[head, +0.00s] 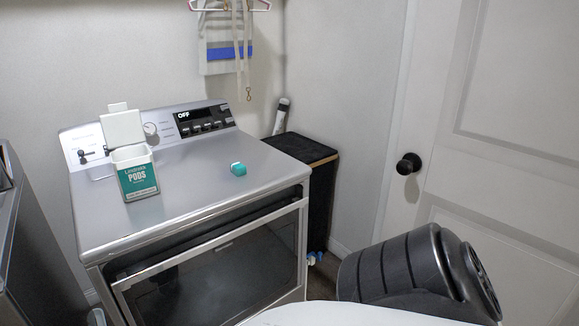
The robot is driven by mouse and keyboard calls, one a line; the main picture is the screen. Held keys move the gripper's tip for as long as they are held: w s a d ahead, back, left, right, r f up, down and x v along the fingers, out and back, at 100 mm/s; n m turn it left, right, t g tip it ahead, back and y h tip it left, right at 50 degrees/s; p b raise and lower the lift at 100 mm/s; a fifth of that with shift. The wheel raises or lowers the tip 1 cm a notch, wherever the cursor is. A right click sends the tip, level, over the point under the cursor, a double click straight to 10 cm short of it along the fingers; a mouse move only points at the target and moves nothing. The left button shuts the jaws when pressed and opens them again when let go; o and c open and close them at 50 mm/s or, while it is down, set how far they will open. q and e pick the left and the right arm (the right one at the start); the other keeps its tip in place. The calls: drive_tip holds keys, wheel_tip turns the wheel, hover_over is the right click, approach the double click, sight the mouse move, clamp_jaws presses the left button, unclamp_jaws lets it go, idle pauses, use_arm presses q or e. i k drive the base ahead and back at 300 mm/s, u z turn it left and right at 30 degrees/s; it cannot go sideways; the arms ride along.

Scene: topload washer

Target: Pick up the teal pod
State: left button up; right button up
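The teal pod (238,169) is a small teal and white piece lying on the grey metal top of the washer-like machine (190,185), right of centre and well in from the front edge. Neither of my grippers shows in the head view. A dark ribbed arm part (395,275), mine, shows at the lower right.
A control panel (205,119) reading "OFF" runs along the machine's back. A black cabinet (300,190) stands on the right, with a closed door (510,130) beyond. Another grey appliance (30,235) is at far left. The top around the pod is clear.

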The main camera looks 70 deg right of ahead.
sight(238, 169)
drive_tip(key=z, duration=2.25)
drive_tip(key=i, duration=0.3)
drive_tip(key=z, duration=0.25)
